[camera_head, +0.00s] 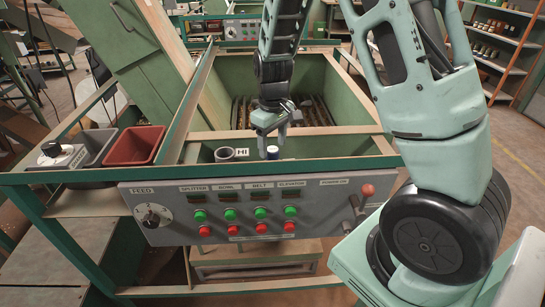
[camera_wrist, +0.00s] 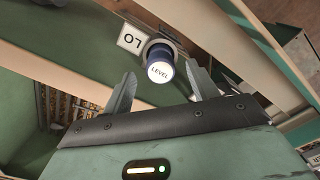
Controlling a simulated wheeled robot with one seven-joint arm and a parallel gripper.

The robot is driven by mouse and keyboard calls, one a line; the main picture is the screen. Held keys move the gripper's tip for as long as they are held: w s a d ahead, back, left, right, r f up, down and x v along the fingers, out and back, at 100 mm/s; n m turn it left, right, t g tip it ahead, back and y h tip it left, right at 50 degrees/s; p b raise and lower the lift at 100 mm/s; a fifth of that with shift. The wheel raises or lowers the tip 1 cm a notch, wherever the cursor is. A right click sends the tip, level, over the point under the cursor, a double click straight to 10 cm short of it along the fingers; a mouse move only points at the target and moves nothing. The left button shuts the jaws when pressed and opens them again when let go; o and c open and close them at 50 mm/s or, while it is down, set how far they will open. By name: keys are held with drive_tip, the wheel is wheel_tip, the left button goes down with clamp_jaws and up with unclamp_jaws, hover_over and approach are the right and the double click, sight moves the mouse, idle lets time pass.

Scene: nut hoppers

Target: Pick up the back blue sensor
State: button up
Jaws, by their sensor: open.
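A blue cylindrical sensor with a white cap marked LEVEL (camera_wrist: 160,72) stands in a grey mount on the hopper's inner wall, beside a white LO label (camera_wrist: 132,38). A blue sensor with a pale top also shows in the head view (camera_head: 272,153), just below my gripper (camera_head: 273,144). In the wrist view my gripper (camera_wrist: 161,80) is open and empty. Its two fingers stand either side of the sensor's line, with the sensor's cap between and just beyond the tips. I cannot tell whether either finger touches it.
A grey ring mount (camera_head: 224,154) and a white HI label (camera_head: 242,152) are left of the sensor. The green hopper rim (camera_head: 330,166) and a wooden crossbar (camera_head: 335,131) run close by. The control panel (camera_head: 250,208) is in front. Red (camera_head: 133,146) and grey bins stand left.

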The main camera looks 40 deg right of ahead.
drive_tip(key=shift+f, duration=1.4)
drive_tip(key=c, duration=1.1)
drive_tip(key=shift+r, duration=0.15)
